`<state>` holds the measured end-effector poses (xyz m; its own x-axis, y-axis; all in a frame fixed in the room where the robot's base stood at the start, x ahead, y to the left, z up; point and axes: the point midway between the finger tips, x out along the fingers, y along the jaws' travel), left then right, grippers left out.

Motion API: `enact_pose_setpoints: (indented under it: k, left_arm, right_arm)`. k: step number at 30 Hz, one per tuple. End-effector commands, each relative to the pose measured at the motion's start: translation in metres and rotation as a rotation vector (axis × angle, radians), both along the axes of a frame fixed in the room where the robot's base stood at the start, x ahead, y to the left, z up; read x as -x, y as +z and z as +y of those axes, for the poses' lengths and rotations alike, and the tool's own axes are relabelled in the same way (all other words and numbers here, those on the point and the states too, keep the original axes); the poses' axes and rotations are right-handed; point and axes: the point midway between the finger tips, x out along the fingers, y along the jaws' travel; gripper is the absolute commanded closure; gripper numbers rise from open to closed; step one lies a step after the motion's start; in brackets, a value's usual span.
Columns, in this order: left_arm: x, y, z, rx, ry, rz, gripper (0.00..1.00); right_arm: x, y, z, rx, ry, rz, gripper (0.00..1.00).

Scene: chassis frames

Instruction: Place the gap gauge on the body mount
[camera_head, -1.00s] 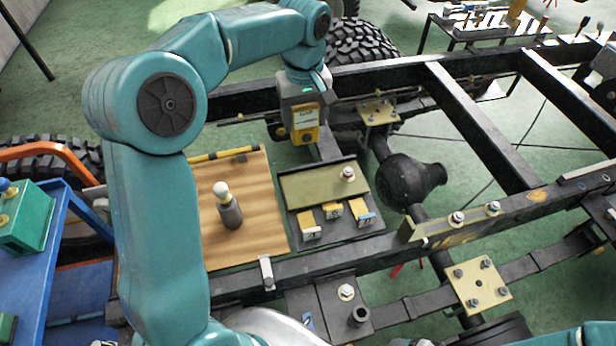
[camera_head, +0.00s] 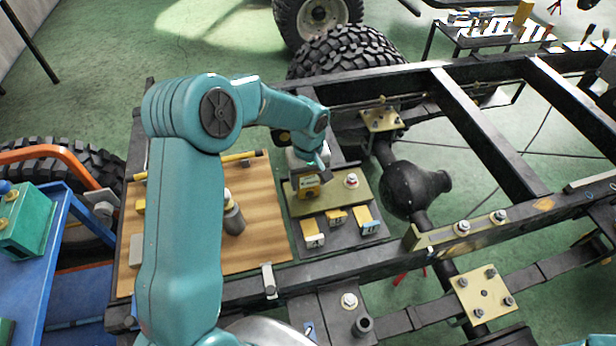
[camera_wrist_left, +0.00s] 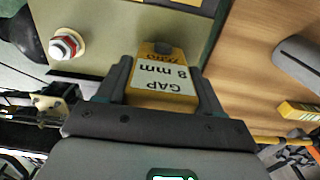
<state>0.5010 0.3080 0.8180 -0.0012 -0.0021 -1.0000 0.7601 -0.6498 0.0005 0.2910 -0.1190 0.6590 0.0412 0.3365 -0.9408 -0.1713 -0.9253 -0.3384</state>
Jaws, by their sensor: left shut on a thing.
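My left gripper (camera_head: 308,180) is shut on a yellow gap gauge (camera_head: 307,188) with a white label. In the left wrist view the gauge (camera_wrist_left: 164,75) reads "GAP 8 mm", upside down, between the two dark fingers (camera_wrist_left: 160,82). The gauge is over the left part of an olive plate (camera_head: 335,200), which I take to be the body mount. Whether it touches the plate I cannot tell. A bolt with a red-ringed nut (camera_head: 351,181) stands on the plate, right of the gauge; it also shows in the wrist view (camera_wrist_left: 66,45). My right gripper is not in view.
Yellow blocks with white labels (camera_head: 313,233) stand on a dark tray (camera_head: 345,246) in front of the plate. A wooden board (camera_head: 262,225) with a grey, pale-topped tool (camera_head: 234,215) lies to the left. Black chassis rails (camera_head: 395,242) run in front and behind.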

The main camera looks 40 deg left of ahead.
Motion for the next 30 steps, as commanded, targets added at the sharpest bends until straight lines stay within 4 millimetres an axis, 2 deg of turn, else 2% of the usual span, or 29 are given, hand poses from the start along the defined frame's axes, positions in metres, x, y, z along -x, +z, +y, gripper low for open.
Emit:
enact_pose_setpoints:
  k: [10, 11, 12, 13, 23, 26, 30]
  left_arm:
    - [0.000, -0.005, 0.000, 0.000, 0.000, -0.001, 0.70]
    - [0.000, -0.004, 0.000, 0.000, 0.000, -0.001, 0.28]
    - [0.000, -0.003, 0.000, 0.000, 0.000, -0.001, 0.14]
    - [0.000, -0.003, 0.000, 0.001, 0.000, -0.001, 0.08]
    - [0.000, 0.001, 0.000, 0.000, 0.000, -0.001, 0.08]
    - [-0.001, 0.011, 0.000, -0.001, 0.001, -0.005, 0.08]
    - [-0.001, 0.043, 0.000, -0.001, 0.001, -0.008, 0.08]
  right_arm:
    - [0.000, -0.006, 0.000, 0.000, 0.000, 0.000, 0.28]
    - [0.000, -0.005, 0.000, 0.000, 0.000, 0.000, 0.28]
    - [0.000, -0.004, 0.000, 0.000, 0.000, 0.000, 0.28]
    - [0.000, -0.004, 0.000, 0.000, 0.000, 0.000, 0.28]
    - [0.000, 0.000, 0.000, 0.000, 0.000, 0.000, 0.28]
    - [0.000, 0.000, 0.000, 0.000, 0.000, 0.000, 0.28]
    - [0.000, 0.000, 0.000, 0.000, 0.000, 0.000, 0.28]
